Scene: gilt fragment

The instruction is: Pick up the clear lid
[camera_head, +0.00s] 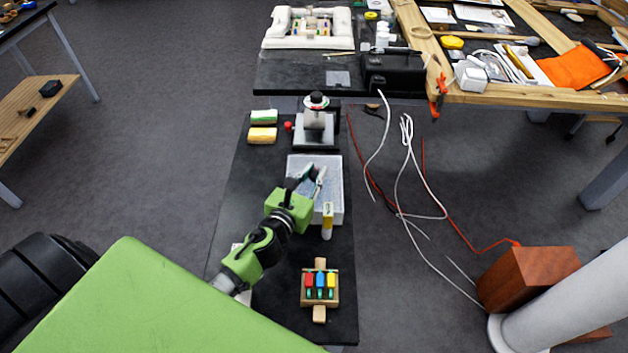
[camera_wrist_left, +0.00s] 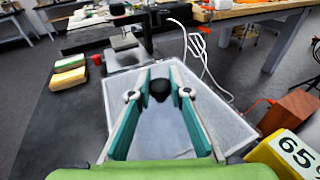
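The clear lid (camera_head: 330,175) appears as a pale, see-through grey sheet on top of a white-rimmed box, and fills the middle of the left wrist view (camera_wrist_left: 180,132). A round black knob (camera_wrist_left: 160,90) shows between my left fingers in the wrist view. I cannot tell for sure that it belongs to the lid. My left gripper (camera_head: 312,174) is over the lid's upper left part, pointing away from me. Its two fingers are apart, with small gaps beside the knob in the wrist view (camera_wrist_left: 162,72). The gripper hides part of the lid. My right gripper is out of view.
A yellow-and-white marked piece (camera_head: 327,220) stands at the box's near edge. A grey stand (camera_head: 316,125) is behind the box, with green and yellow sponges (camera_head: 263,126) to its left. A wooden block holder (camera_head: 320,287) is in front. White cables (camera_head: 400,175) lie right.

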